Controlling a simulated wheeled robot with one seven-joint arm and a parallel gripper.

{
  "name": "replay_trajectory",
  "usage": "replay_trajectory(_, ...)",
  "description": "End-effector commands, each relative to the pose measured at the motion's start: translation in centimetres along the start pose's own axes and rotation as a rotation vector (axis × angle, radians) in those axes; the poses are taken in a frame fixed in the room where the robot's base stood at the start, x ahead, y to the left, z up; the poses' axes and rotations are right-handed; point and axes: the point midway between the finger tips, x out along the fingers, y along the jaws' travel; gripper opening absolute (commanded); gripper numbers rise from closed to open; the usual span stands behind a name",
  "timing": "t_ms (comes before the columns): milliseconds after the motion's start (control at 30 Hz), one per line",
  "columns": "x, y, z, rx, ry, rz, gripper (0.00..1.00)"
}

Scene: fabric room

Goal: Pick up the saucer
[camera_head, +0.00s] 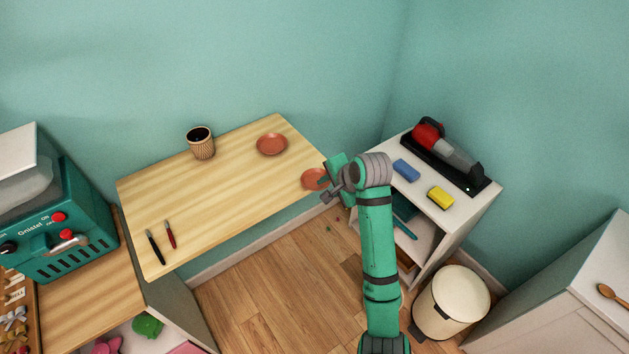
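One terracotta saucer (272,144) lies flat on the wooden table near its back right edge. A second terracotta saucer (313,179) is at the table's right front corner, right by my gripper (324,188). My gripper's fingers overlap the right side of this second saucer in the picture. I cannot tell whether they grip it or only reach over it, nor whether it rests on the table. The fingers are small and partly hidden by my wrist, so their opening does not show clearly.
The wooden table (215,190) also holds a woven-look cup (201,143) and two pens (163,241). Right of my arm, a white shelf unit bears a blue sponge (406,170), a yellow sponge (440,197) and a handheld vacuum (445,152). A cream bin (452,300) stands on the floor.

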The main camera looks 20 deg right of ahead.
Motion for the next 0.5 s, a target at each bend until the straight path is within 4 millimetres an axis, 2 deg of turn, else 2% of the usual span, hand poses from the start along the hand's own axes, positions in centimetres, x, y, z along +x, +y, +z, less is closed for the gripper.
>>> replay_trajectory(267, 0.43, -0.1, 0.16, -0.002, -0.001, -0.001, 0.25)
replay_trajectory(367, 0.47, -0.16, 0.27, -0.004, -0.002, -0.001, 0.03)
replay_trajectory(400, 0.47, -0.17, 0.3, -0.004, -0.003, -0.001, 0.0)
replay_trajectory(500, 0.48, -0.19, 0.34, -0.005, -0.003, -0.001, 0.0)
